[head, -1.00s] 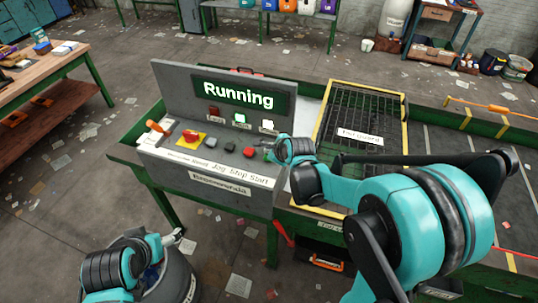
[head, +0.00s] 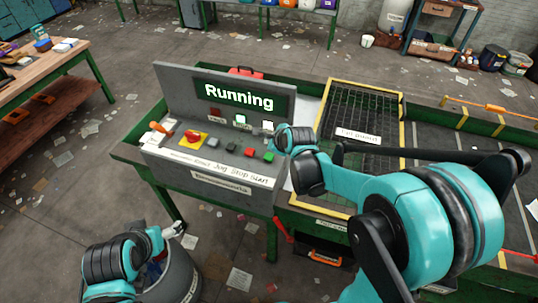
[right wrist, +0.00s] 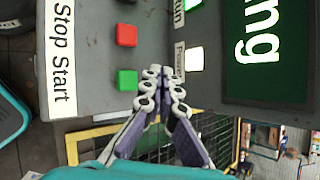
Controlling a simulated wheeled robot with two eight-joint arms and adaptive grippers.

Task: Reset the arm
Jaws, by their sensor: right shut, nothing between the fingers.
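The grey control panel (head: 205,168) stands on the green-framed belt table, with its screen (head: 238,97) reading "Running". A red button (head: 249,153) and a green button (head: 268,156) sit along its front, above the "Stop" and "Start" labels. The green button also shows in the right wrist view (right wrist: 127,80). My right gripper (right wrist: 157,75) is shut and empty, its fingertips beside the green button in that view and apparently clear of it. In the head view my right wrist hides most of its fingers. My left gripper (head: 172,231) is low at the left, small and partly hidden.
A dark mesh guard (head: 358,110) with a yellow edge lies right of the panel. A grey bin (head: 180,277) stands under my left arm. A wooden workbench (head: 40,62) is at the far left. Open floor lies between the bench and the belt table.

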